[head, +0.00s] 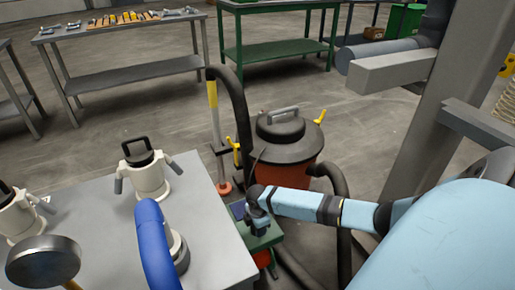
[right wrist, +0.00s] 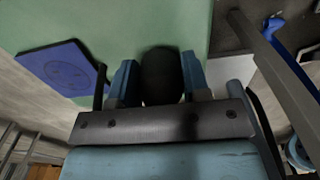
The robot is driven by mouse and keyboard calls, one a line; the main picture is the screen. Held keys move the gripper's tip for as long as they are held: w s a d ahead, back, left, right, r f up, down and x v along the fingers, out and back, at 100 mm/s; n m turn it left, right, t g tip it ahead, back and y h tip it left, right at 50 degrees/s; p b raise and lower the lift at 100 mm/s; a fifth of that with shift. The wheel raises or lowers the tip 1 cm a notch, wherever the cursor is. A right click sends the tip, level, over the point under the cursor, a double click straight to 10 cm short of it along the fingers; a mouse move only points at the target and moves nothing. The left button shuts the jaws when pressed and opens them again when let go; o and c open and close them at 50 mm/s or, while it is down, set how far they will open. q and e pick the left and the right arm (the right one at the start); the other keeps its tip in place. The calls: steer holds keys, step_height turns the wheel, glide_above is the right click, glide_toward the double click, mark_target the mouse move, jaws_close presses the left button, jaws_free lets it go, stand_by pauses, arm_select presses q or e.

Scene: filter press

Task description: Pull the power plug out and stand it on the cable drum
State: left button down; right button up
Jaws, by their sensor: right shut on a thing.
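My right gripper (head: 258,222) reaches in from the right, low over a small green-topped stand (head: 272,236) beside the grey table. In the right wrist view my right gripper (right wrist: 160,72) is shut on a dark rounded thing (right wrist: 161,78), which looks like the power plug. One pale blue fingertip is on each side of it, over the green surface. I cannot tell whether the plug is in a socket. A flat blue square with a circular mark (right wrist: 62,68) lies left of it. I cannot make out the cable drum for certain. My left gripper is not in view.
The grey table (head: 100,225) bears white containers with dark handles (head: 146,175) and a thick blue curved tube (head: 152,240). An orange vacuum with a black lid (head: 285,138) and hose stands behind my gripper. A grey post (head: 430,120) rises at right.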

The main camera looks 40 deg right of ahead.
steer(key=shift+f, duration=0.5)
steer(key=o, duration=1.3)
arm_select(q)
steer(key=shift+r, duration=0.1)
arm_select(e)
steer(key=shift+r, duration=0.15)
step_height(320, 180, up, 6)
steer(key=p, duration=0.3)
steer(key=shift+r, duration=0.2)
step_height(320, 180, up, 6)
steer(key=shift+p, duration=1.2)
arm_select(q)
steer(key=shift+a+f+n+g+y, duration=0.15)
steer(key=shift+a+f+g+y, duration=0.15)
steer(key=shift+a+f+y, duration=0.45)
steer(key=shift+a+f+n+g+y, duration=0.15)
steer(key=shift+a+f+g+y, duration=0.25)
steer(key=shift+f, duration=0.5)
arm_select(e)
steer(key=shift+r, duration=0.55)
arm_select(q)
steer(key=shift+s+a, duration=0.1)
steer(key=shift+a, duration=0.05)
